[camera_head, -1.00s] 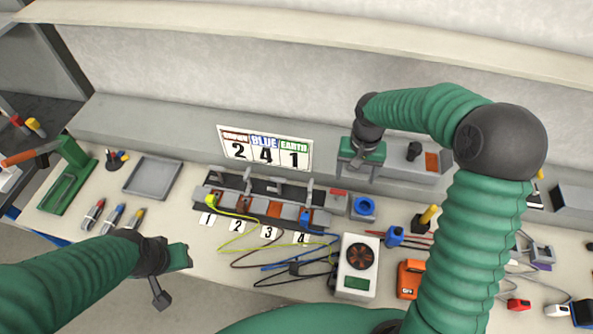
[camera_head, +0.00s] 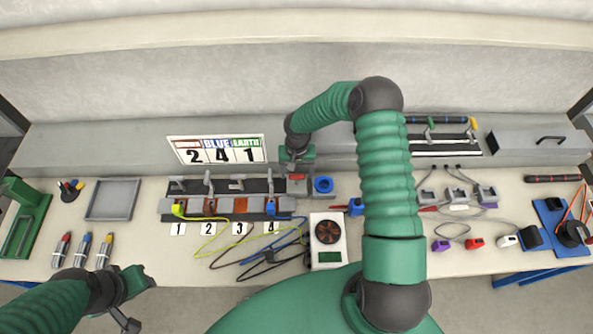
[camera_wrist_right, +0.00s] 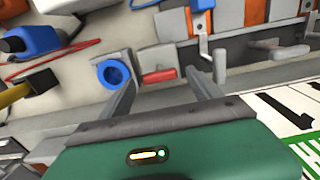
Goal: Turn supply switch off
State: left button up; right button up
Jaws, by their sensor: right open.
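A small unit with a red switch lever (camera_head: 297,177) stands at the right end of the numbered terminal row, beside a blue round socket (camera_head: 323,184). I take this red lever to be the supply switch. In the right wrist view the red lever (camera_wrist_right: 159,76) lies just beyond and between my right gripper's fingertips, with the blue socket (camera_wrist_right: 113,72) to its left. My right gripper (camera_head: 297,168) is open and empty over the back of the switch unit. Contact cannot be told. My left gripper (camera_head: 135,284) hangs at the bench's front left; its jaws are unclear.
The terminal row (camera_head: 225,205) has grey levers and plugged yellow and blue cables. A meter (camera_head: 328,240) stands in front of the switch. A sign reading 2 4 1 (camera_head: 217,150) leans behind. A grey tray (camera_head: 115,199) sits at left; loose connectors lie at right.

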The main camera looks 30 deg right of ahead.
jog(key=shift+f, duration=0.5)
jog(key=c, duration=1.4)
